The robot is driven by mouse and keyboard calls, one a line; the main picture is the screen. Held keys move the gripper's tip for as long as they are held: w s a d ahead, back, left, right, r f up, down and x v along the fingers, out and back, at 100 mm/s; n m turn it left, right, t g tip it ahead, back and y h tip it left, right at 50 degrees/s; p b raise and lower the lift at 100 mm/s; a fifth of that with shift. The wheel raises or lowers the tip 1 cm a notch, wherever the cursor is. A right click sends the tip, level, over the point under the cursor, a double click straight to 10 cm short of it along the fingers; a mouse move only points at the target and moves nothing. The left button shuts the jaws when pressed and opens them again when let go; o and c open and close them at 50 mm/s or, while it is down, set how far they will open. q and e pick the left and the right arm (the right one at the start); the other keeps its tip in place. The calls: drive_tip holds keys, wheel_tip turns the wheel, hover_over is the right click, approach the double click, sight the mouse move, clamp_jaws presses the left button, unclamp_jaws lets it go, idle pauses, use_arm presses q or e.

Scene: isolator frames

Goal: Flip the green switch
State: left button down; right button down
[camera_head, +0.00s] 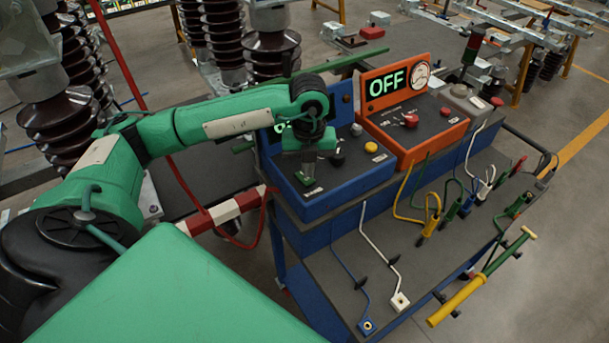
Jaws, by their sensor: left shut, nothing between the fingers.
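My left arm reaches in from the left, and my left gripper (305,178) is shut and points down over the left part of the blue control box (345,194). The fingertips are close to the box's dark top panel; I cannot tell whether they touch it. I cannot clearly make out a green switch; the arm and gripper cover part of the panel. A small green glow (281,127) shows on the box's upright face beside my wrist. A black knob (338,160) and a yellow button (371,147) are right of the gripper. My right gripper is not in view.
An orange box (425,148) with a lit OFF display (387,86), a dial gauge (421,75) and a red knob (411,121) adjoins on the right. Cables and clamps lie on the lower blue bench (420,278). A red-and-white barrier (226,210) stands left of the box.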

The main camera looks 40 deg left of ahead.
use_arm(q)
drive_tip(key=shift+f+b, duration=0.7)
drive_tip(key=shift+f, duration=0.15)
drive_tip(key=shift+r, duration=0.2)
drive_tip(key=shift+r+p, duration=0.45)
drive_tip(key=shift+r, duration=0.05)
drive_tip(key=shift+r+p, duration=1.45)
drive_tip(key=shift+r, duration=1.4)
